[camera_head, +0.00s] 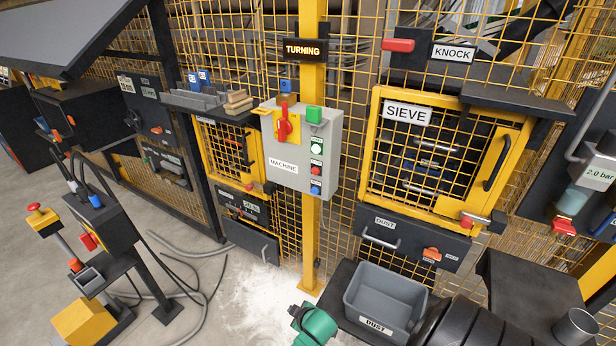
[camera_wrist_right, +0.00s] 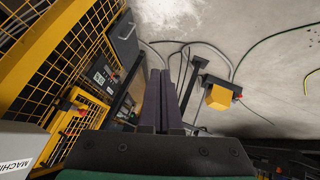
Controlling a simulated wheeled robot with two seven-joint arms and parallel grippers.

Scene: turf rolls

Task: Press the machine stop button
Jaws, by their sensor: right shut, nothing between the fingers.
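The grey control box (camera_head: 296,182) carries a MACHINE label. On its face are a red button (camera_head: 316,168), a pale button (camera_head: 317,146) above it and a blue button (camera_head: 315,188) below it. A red rotary handle (camera_head: 284,127) sits on a yellow plate at its upper left. A lit sign (camera_head: 304,49) above reads TURNING. My right gripper (camera_head: 296,312) is low in the head view, below the box and apart from it. Its fingers (camera_wrist_right: 165,74) are together and empty in the wrist view, where part of the box (camera_wrist_right: 18,148) shows at lower left. My left gripper is out of view.
A yellow SIEVE door (camera_head: 372,150) stands right of the box. A grey DUST bin (camera_head: 382,290) sits below, near my right arm. Yellow mesh fence lies behind. Pale powder covers the floor (camera_head: 250,305).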

